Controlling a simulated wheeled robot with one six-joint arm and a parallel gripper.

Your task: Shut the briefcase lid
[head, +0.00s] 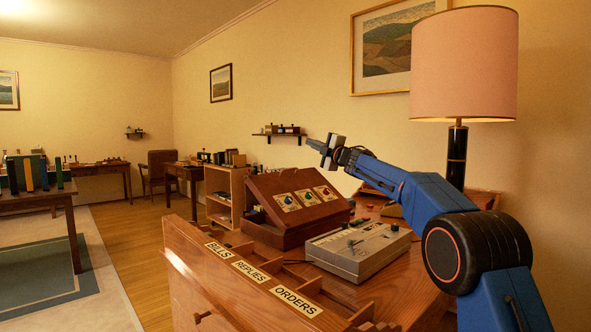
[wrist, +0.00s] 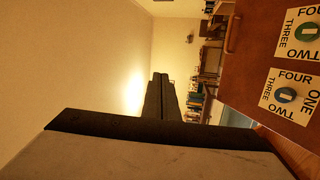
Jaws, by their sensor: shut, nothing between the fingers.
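My gripper (head: 314,145) is shut and empty, raised in the air above and behind the wooden dial box (head: 293,198). In the wrist view its dark fingers (wrist: 160,98) are together with nothing between them. The dial box has a sloped face with three dials on white plates. Its reddish-brown face (wrist: 245,75) also shows at the right of the wrist view, apart from the fingers. My arm hides part of the desk's back right.
A grey switch box (head: 358,250) stands on the desk, right of the dial box. An open drawer (head: 240,272) labelled BILLS, REPLIES and ORDERS juts out in front. A pink-shaded lamp (head: 464,65) stands behind my arm. Floor at the left (head: 140,240) is clear.

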